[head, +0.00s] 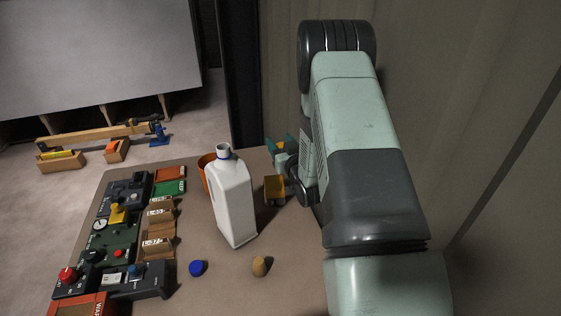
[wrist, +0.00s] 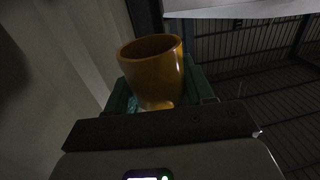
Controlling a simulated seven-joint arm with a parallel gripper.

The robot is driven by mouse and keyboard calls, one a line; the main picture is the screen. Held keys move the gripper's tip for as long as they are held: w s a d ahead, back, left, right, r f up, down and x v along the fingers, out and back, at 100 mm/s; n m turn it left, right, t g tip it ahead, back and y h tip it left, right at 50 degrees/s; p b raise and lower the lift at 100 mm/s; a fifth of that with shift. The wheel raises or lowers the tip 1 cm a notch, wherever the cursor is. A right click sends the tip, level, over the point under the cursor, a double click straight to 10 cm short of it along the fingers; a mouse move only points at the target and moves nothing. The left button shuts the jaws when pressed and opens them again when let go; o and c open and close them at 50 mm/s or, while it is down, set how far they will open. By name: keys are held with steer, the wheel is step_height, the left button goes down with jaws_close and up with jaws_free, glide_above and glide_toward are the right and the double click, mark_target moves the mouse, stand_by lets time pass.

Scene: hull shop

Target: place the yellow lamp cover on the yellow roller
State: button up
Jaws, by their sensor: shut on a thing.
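The yellow lamp cover (wrist: 152,72) is a cup-shaped piece with its open end facing up in the wrist view. My gripper (wrist: 160,104) is shut on its narrow lower end. In the head view the cover (head: 275,190) shows as a small yellow shape just right of the white jug, beside my gripper (head: 283,165), over the far part of the table. A yellow part (head: 118,213) stands on the dark panel at the table's left; it looks like the yellow roller, but it is too small to be sure.
The tall white jug (head: 233,202) stands between my gripper and the panels, with an orange cup (head: 207,172) behind it. Small cardboard boxes (head: 160,217) line the panels. A blue cap (head: 198,268) and a tan egg-shaped piece (head: 260,266) lie in front.

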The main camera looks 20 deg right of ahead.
steer(key=a, duration=0.3)
glide_above(272, 180)
step_height(272, 180, down, 5)
steer(key=shift+d+r, duration=0.1)
steer(key=shift+r, duration=0.1)
steer(key=shift+f, duration=2.2)
steer(key=shift+f, duration=0.15)
steer(key=o, duration=1.1)
